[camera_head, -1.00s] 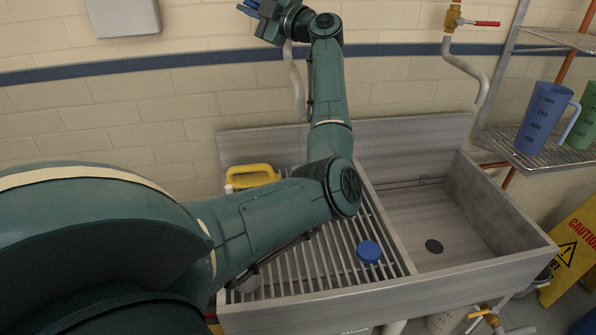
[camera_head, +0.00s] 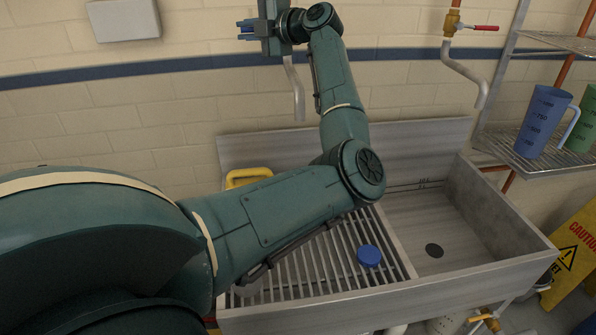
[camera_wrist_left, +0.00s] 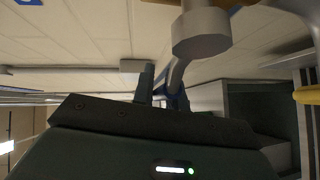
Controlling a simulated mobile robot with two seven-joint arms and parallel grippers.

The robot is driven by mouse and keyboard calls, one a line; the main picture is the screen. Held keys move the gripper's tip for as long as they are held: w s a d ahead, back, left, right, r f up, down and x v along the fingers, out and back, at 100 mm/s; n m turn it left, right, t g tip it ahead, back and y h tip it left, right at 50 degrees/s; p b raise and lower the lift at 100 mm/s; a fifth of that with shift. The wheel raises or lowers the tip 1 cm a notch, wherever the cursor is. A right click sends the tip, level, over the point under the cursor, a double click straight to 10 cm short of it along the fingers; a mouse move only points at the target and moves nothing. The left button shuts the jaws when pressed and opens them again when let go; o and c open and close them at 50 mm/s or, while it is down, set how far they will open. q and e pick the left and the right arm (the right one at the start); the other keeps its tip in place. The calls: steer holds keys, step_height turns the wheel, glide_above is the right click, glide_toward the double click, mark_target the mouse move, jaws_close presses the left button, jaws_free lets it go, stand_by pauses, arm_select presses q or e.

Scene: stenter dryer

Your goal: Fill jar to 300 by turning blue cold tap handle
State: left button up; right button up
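My left gripper (camera_head: 245,30) is at the top of the head view, in front of the wall. The grey pipe (camera_head: 296,90) hangs down just below my wrist; a grey pipe end (camera_wrist_left: 200,35) also shows close to the fingers in the left wrist view. A blue measuring jar (camera_head: 543,122) with level marks stands upright on the rack at right. My right gripper is not in view.
The metal sink (camera_head: 430,225) has a slatted drainer on its left, with a blue cap (camera_head: 369,256). A yellow handle (camera_head: 248,177) shows behind my arm. A red-handled tap (camera_head: 485,27) and a green jar (camera_head: 584,122) are at right. A yellow caution sign (camera_head: 570,255) stands beside the sink.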

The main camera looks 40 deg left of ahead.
arm_select(q)
steer(key=o, duration=0.4)
steer(key=shift+f, duration=0.1)
steer(key=shift+o, duration=0.2)
steer(key=shift+d, duration=0.1)
steer(key=v, duration=1.1)
steer(key=shift+d, duration=0.35)
steer(key=shift+w+d, duration=0.1)
steer(key=shift+d, duration=0.55)
steer(key=b+v, duration=0.3)
steer(key=v, duration=1)
steer(key=shift+r+b, duration=0.25)
steer(key=shift+b, duration=0.1)
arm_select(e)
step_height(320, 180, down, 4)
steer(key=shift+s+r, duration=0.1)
